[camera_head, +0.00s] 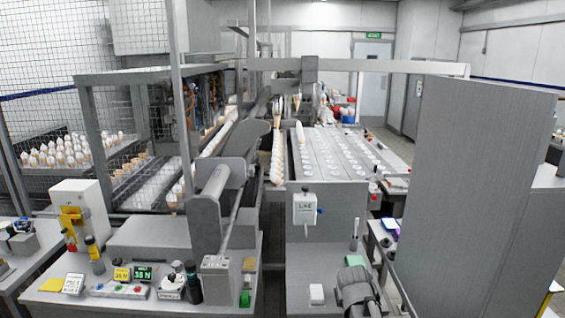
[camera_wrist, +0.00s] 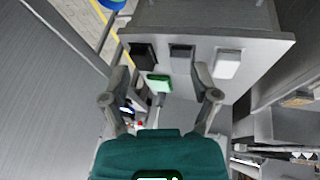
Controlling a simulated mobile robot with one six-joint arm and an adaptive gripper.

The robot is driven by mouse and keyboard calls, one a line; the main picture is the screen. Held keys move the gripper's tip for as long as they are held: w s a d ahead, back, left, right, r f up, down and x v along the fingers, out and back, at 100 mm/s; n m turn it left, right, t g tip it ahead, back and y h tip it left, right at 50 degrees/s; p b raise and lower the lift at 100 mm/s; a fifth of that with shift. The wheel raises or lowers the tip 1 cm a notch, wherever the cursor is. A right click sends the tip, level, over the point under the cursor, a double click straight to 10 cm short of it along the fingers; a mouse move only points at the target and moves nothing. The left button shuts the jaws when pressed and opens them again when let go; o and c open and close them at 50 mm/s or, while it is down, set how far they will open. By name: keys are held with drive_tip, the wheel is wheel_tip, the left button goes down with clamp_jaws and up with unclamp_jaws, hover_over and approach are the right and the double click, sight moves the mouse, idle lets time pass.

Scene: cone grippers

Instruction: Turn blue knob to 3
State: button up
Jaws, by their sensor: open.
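In the wrist view, a grey housing (camera_wrist: 215,22) carries a black, a grey and a white block just ahead. In the head view, a large grey panel (camera_head: 470,190) stands at right. A control bench (camera_head: 130,300) with buttons and a green display lies at left.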

drive_tip(key=s+a+f+g+y, duration=0.1)
drive_tip(key=s+a+g, duration=0.1)
drive_tip(key=s, duration=0.3)
drive_tip(key=s+a+f+n+g+y, duration=0.1)
drive_tip(key=s+a, duration=0.2)
drive_tip(key=s, duration=0.2)
drive_tip(key=shift+s+a+f+g+y+b, duration=0.25)
drive_tip(key=shift+s+f+g+y+b, duration=0.1)
drive_tip(key=shift+g+y+b, duration=0.05)
